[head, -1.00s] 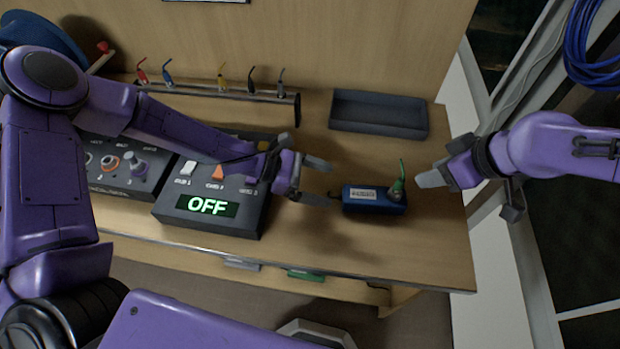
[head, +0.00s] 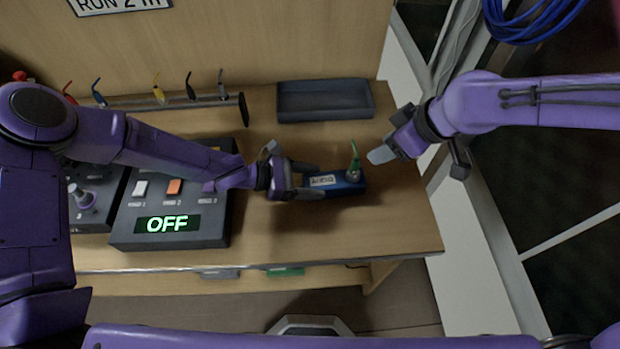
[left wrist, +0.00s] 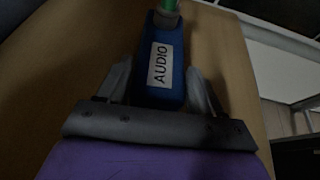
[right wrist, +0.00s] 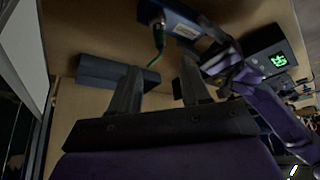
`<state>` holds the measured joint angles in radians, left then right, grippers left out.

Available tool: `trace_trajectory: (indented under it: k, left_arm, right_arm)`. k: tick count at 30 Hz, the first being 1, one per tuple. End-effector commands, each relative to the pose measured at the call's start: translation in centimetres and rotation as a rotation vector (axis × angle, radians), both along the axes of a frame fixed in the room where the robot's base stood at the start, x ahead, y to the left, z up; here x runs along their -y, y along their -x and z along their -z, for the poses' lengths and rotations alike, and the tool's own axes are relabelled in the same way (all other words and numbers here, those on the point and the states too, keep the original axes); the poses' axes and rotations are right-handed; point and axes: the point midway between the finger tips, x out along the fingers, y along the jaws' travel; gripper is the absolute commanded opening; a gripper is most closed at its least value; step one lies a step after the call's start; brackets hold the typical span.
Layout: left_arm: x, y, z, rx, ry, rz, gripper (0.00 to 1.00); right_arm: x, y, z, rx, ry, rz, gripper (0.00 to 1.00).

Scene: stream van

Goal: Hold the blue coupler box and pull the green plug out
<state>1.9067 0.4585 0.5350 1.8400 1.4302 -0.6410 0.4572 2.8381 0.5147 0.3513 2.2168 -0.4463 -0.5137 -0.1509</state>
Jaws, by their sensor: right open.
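The blue coupler box (head: 342,188) lies on the bench, its white AUDIO label facing up; in the left wrist view it (left wrist: 158,98) runs up between my left fingers. The green plug (head: 355,160) stands upright at the box's right end, seated at a metal collar. It also shows in the right wrist view (right wrist: 158,38). My left gripper (head: 308,181) has a finger along each long side of the box's left end; whether they press on it is unclear. My right gripper (head: 418,164) is open and empty, right of the plug, one finger close to it.
A dark tray (head: 325,116) lies behind the box. A switch panel reading OFF (head: 215,225) stands left of it, under my left arm. The bench front right of the panel is clear.

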Motion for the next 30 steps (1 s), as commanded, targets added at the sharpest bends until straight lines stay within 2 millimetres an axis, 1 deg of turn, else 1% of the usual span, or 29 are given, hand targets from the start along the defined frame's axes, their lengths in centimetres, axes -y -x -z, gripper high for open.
trace_trajectory:
  k: [3,4,7,9,11,12,15,18,20,23,25,30]
  left_arm:
    - [0.0,0.0,0.0,0.0,0.0,0.0,0.25]
    - [0.0,0.0,0.0,0.0,0.0,0.0,0.25]
    - [0.0,0.0,0.0,0.0,0.0,0.0,0.25]
    - [0.0,0.0,0.0,0.0,0.0,0.0,0.25]
    - [0.0,0.0,0.0,0.0,0.0,0.0,0.25]
    - [0.0,0.0,0.0,0.0,0.0,0.0,0.25]
    - [-0.1,0.0,0.0,0.0,-0.001,-0.001,0.25]
    - [-0.1,0.0,0.0,-0.001,-0.001,-0.001,0.25]
    - [0.0,0.0,0.0,-0.001,-0.001,0.0,0.25]
    - [0.0,0.0,0.0,0.0,-0.001,0.0,0.25]
    - [0.0,0.0,0.0,0.0,0.0,0.0,0.25]
    - [0.0,0.0,0.0,0.0,0.0,0.0,0.25]
  right_arm:
    - [-0.1,0.3,1.1,-0.019,0.036,-0.013,0.51]
    - [-0.1,0.1,1.5,-0.02,0.057,-0.017,0.51]
    - [-0.5,-1.8,2.0,-0.039,0.147,0.003,0.51]
    - [-1.1,-3.3,2.0,-0.092,0.217,0.062,0.51]
    - [-2.1,-4.2,1.6,-0.153,0.263,0.132,0.51]
    - [-3.0,-4.5,1.2,-0.198,0.288,0.185,0.51]
    - [-4.7,-4.7,-0.3,-0.292,0.306,0.304,0.51]
    - [-4.8,-4.3,-1.6,-0.365,0.295,0.389,0.51]
    - [-4.6,-3.8,-1.5,-0.396,0.304,0.418,0.51]
    - [-4.5,-3.7,-0.6,-0.405,0.309,0.436,0.51]
    - [-4.5,-3.7,0.5,-0.405,0.308,0.436,0.51]
    - [-4.5,-3.6,4.5,-0.406,0.311,0.433,0.51]
